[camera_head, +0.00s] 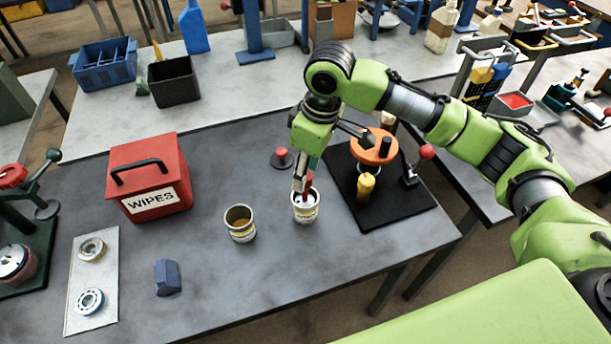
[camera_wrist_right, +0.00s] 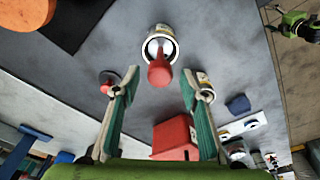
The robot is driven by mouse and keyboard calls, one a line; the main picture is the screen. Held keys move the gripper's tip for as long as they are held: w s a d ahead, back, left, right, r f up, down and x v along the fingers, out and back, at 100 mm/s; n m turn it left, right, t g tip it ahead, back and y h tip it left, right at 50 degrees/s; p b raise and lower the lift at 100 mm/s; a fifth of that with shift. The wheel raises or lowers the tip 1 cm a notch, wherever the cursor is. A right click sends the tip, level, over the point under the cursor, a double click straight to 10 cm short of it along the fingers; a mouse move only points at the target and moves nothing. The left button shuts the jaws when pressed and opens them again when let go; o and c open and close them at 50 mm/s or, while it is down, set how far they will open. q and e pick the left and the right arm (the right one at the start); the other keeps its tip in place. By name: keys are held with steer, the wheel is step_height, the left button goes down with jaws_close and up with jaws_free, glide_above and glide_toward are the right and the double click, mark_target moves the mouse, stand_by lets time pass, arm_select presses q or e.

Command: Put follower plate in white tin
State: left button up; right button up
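The white tin (camera_head: 305,211) stands on the grey table, and it also shows in the wrist view (camera_wrist_right: 152,34). A red-handled piece, apparently the follower plate (camera_wrist_right: 159,70), rises from the tin's mouth towards my right gripper. How deep its lower part sits is hard to see. My right gripper (camera_head: 303,183) is above the tin, pointing down. In the wrist view, its green-padded fingers (camera_wrist_right: 158,82) are spread apart on either side of the red handle, with visible gaps. A dark disc with a red knob (camera_head: 282,158) stands on the table behind the tin. My left gripper is not in view.
An open yellowish tin (camera_head: 240,224) stands left of the white tin. A black mat (camera_head: 402,207) with an orange-topped device (camera_head: 372,147) lies close on the right. A red wipes box (camera_head: 150,175), blue block (camera_head: 167,278) and metal plate (camera_head: 92,301) are further left.

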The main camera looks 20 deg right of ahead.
step_height(320, 180, up, 10)
steer(key=s+d+b, duration=0.1)
stand_by(0.6)
